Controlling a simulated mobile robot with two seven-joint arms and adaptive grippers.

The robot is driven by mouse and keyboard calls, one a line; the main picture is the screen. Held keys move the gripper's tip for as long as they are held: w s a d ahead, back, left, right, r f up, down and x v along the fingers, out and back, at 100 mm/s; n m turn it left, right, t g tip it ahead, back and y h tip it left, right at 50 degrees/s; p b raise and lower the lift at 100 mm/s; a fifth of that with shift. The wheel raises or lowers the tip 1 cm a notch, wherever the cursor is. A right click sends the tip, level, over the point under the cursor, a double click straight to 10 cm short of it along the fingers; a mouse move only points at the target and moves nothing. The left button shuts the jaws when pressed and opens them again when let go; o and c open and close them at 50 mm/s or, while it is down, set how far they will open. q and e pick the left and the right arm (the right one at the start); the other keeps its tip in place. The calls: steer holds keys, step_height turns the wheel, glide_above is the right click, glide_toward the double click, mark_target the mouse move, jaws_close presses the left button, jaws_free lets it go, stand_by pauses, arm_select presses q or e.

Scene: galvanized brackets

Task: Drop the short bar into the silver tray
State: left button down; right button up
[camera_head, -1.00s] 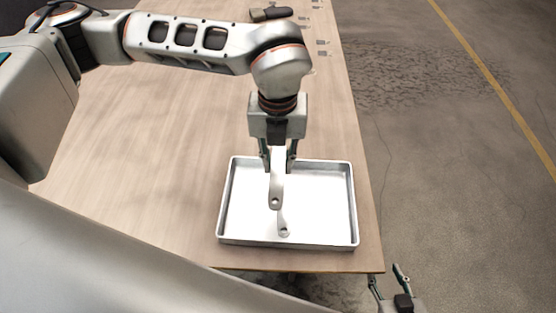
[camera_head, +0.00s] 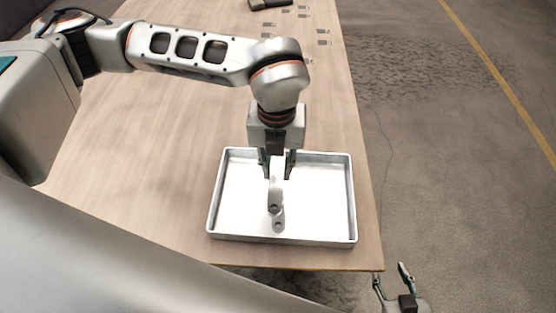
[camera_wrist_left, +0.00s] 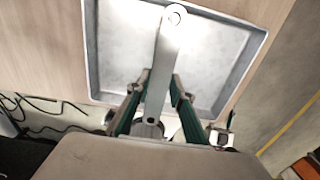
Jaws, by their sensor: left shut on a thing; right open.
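The short bar (camera_head: 275,192) is a flat silver strip with a hole near its end. My left gripper (camera_head: 276,172) is shut on it and holds it over the silver tray (camera_head: 341,239). The bar also shows in the left wrist view (camera_wrist_left: 166,62), between the green-sided fingers (camera_wrist_left: 158,90), with its round holed end pointing over the tray (camera_wrist_left: 90,50). The bar's lower end is close above the tray floor, with its reflection or shadow just below. My right gripper (camera_head: 391,283) is open and empty, beyond the table's front right corner.
The wooden table (camera_head: 130,150) has clear room left of the tray. Several small brackets (camera_head: 323,43) and a dark object (camera_head: 270,4) lie at the far end. Cables (camera_wrist_left: 50,108) show on the floor in the left wrist view.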

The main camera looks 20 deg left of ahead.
mark_target(277, 173)
arm_select(q)
steer(key=c, duration=1.7)
jaws_free()
step_height(277, 173, up, 12)
